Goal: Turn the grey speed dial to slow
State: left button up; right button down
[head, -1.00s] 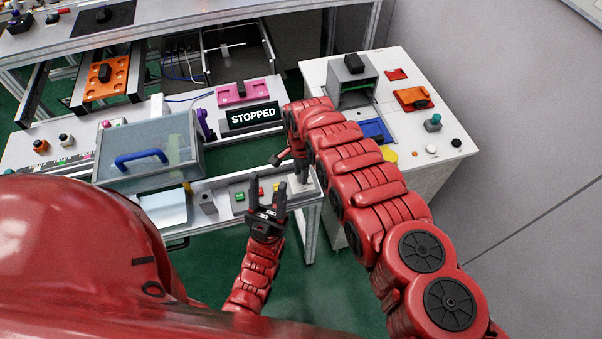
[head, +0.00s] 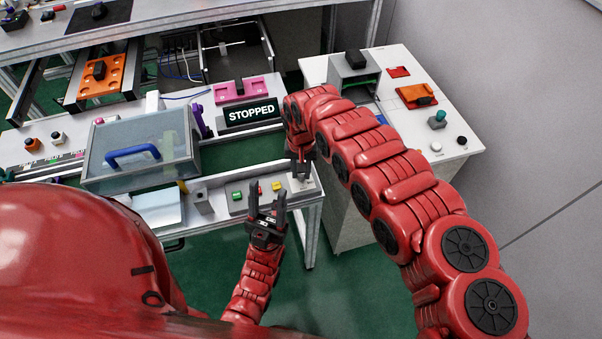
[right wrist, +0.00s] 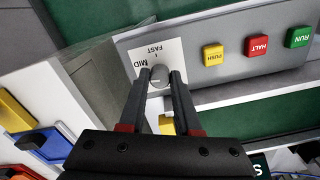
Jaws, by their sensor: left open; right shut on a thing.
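The grey speed dial (right wrist: 159,76) is a small round knob on a white plate (right wrist: 178,52) in the right wrist view. The words FAST and MID show on the plate; the rest of the scale is hidden, and I cannot tell where the dial points. My right gripper (right wrist: 160,80) has its two fingertips closed on either side of the dial. In the head view my right gripper (head: 301,168) points down at the right end of the control panel and covers the dial. My left gripper (head: 266,208) is open and empty in front of the panel.
Yellow PUSH (right wrist: 213,54), red HALT (right wrist: 257,47) and green RUN (right wrist: 299,37) buttons sit beside the dial. A display (head: 250,112) reads STOPPED. A clear cover with a blue handle (head: 133,154) stands left. A white cabinet (head: 455,139) stands right.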

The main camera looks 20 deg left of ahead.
jog(key=n+b, duration=0.2)
jog(key=n, duration=0.2)
jog(key=shift+f+n, duration=0.15)
jog(key=shift+n, duration=0.15)
jog(key=shift+n+b, duration=0.85)
jog(key=shift+n, duration=0.55)
jog(key=c, duration=0.6)
grip_release()
